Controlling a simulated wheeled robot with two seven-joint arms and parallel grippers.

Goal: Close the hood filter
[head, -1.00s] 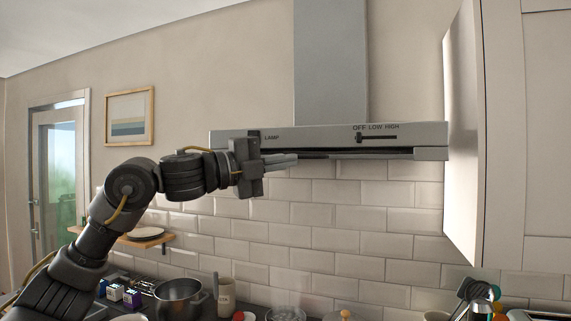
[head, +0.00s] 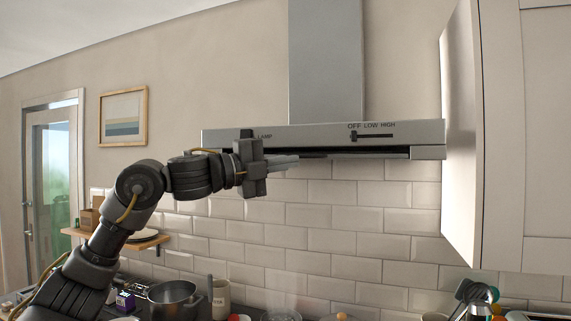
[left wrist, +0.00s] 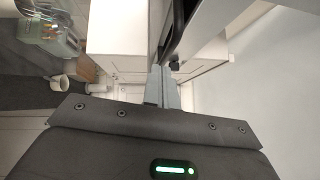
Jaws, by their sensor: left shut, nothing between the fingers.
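The range hood (head: 410,131) is a grey metal box on the wall, with LAMP and OFF LOW HIGH controls on its front. A dark strip (head: 340,154) shows along its underside; I cannot clearly make out the filter's panel or how far it hangs. My left gripper (head: 296,159) is shut and empty, its fingers pointing right just under the hood's front edge, left of the middle. I cannot tell whether the fingertips touch the hood. In the left wrist view the closed fingers (left wrist: 162,88) lie beside the dark underside edge of the hood. My right gripper is not in view.
A tall white cabinet (head: 462,140) stands right of the hood. Below, a pot (head: 172,297), a mug (head: 221,299) and utensils (head: 476,293) stand on the worktop. A wooden shelf (head: 150,241) is at left. The tiled wall under the hood is clear.

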